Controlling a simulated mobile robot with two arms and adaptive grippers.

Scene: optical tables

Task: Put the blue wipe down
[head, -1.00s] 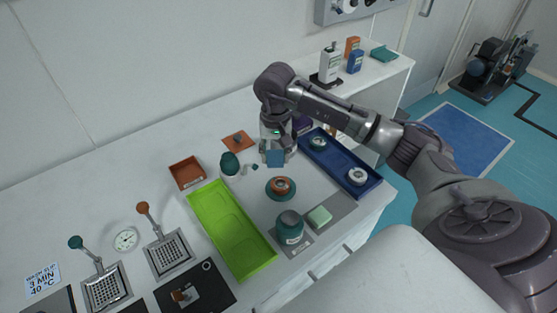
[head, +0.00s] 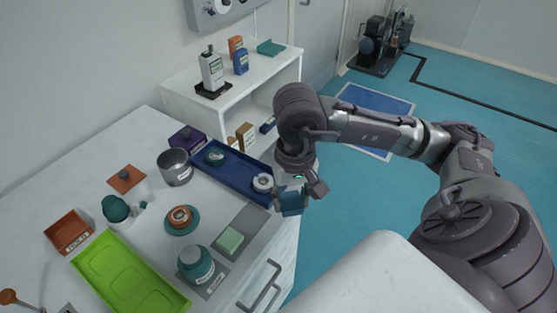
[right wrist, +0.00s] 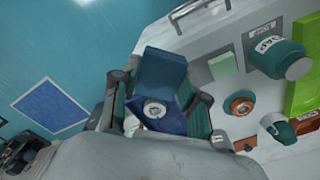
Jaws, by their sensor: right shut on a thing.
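My right gripper (head: 291,190) is shut on the blue wipe (head: 293,203), a small blue block-like piece. In the head view they hang at the right end of the blue tray (head: 228,178), by the counter's right edge. In the right wrist view the blue wipe (right wrist: 160,72) sits between the fingers of the right gripper (right wrist: 157,90). The blue tray (right wrist: 172,122) shows behind it there, with a white ring-shaped piece (right wrist: 154,109). How high the wipe is above the tray is hard to tell. My left gripper is out of view.
A steel cup (head: 174,167) and a purple box (head: 187,138) stand by the tray's left end. A pale green block (head: 230,240), a teal jar (head: 196,265) and a teal dish (head: 181,219) are nearer the front. A white shelf (head: 249,85) with bottles stands behind.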

